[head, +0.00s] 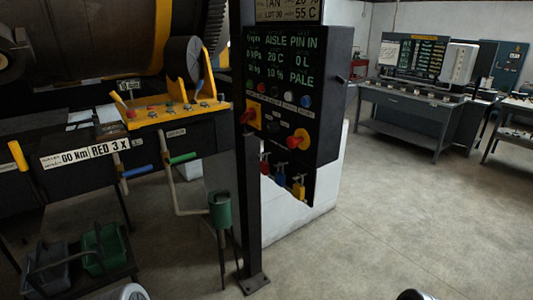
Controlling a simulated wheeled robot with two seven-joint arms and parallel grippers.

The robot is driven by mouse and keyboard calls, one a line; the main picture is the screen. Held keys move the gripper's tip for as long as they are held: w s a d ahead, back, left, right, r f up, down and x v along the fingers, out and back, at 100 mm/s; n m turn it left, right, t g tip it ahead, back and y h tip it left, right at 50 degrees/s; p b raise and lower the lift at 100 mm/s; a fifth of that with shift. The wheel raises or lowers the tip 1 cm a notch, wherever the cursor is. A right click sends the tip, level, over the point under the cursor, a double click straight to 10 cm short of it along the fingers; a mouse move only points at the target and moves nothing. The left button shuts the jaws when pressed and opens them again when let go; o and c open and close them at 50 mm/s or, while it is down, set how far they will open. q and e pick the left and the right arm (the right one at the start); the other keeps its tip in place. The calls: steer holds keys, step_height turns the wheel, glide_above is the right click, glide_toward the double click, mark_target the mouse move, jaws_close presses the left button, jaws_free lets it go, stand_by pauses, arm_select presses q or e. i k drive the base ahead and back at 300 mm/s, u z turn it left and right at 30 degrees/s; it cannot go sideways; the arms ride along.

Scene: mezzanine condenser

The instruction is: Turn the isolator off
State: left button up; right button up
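A dark control panel (318,102) stands near the middle of the head view, with lit green text across its top. Two rotary switches with red handles on yellow plates sit on it, the left switch (247,117) at the panel's left edge and the right switch (297,140) lower and further right. I cannot read a label that tells which one is the isolator, nor their exact settings. Neither of my grippers shows; only small rounded pale parts, probably mine, show at the bottom edge. Nothing touches either switch.
A dark post (252,210) with a floor plate stands just in front of the panel. A bench (85,158) with a yellow rack (170,113) is on the left, with a green bin (104,248) below. A workbench (410,108) stands far right. The floor at right is clear.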

mark_target(249, 114)
steer(key=z, duration=0.05)
steer(key=k, duration=0.5)
steer(key=u, duration=1.2)
steer(key=i, duration=1.75)
steer(key=z, duration=0.9)
